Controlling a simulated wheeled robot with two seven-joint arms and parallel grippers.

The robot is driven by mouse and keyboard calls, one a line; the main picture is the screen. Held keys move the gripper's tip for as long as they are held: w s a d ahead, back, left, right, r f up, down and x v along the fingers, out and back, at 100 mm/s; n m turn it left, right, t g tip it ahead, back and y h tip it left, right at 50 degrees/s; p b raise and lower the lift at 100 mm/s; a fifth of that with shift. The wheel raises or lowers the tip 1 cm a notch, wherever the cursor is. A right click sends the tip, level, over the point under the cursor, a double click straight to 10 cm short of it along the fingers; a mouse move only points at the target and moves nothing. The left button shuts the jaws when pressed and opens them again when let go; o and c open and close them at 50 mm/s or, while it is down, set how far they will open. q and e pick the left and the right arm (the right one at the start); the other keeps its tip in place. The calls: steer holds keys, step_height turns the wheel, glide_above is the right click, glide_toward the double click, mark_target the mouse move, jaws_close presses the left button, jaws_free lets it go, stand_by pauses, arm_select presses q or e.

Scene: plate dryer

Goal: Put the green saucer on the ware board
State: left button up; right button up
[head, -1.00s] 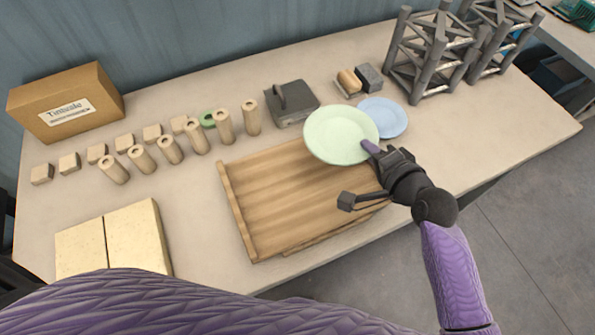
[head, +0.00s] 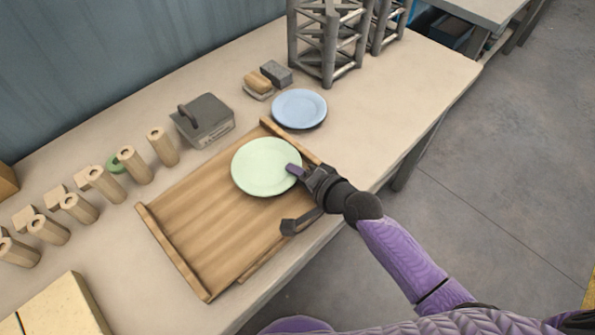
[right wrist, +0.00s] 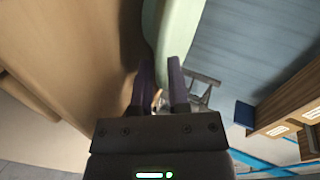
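The pale green saucer (head: 265,167) is held roughly flat over the back right part of the wooden ware board (head: 190,225). My right gripper (head: 296,171) is shut on its right rim. In the right wrist view the saucer (right wrist: 178,30) shows edge-on between the two purple fingers (right wrist: 160,88). The board (right wrist: 75,50) lies close to it there, at the left. I cannot tell for sure whether the saucer touches the board. The ware board lies on the table with raised rails at its two ends. My left gripper is not in view.
A blue plate (head: 299,108) lies just behind the board. A dark grey block with a handle (head: 203,121), a brush (head: 258,86) and grey lattice towers (head: 327,45) stand farther back. Several wooden cylinders (head: 103,185) stand at the left. The board's front and left are bare.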

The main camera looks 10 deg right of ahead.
steer(key=shift+r, duration=0.25)
steer(key=p+v, duration=0.4)
steer(key=v, duration=0.8)
steer(key=s+d+f+n+g+h, duration=0.2)
steer(key=s+d+f+h, duration=0.15)
steer(key=f, duration=0.55)
steer(key=s+d+f+n+g+h, duration=0.2)
steer(key=s+d+f, duration=0.2)
steer(key=f, duration=0.5)
steer(key=s+f+n+g, duration=0.2)
steer(key=s+f, duration=0.1)
steer(key=s, duration=0.4)
steer(key=s+a+f+n+g+h, duration=0.1)
steer(key=s+f+n+g, duration=0.1)
steer(key=s, duration=0.5)
steer(key=s+f+n+g+h, duration=0.1)
steer(key=s+f+n+g, duration=0.1)
steer(key=s+f, duration=0.4)
steer(key=shift+s+a+f+n+g, duration=0.1)
steer(key=shift+s+a+n+g, duration=0.2)
steer(key=shift+s+n, duration=0.35)
steer(key=shift+w, duration=0.2)
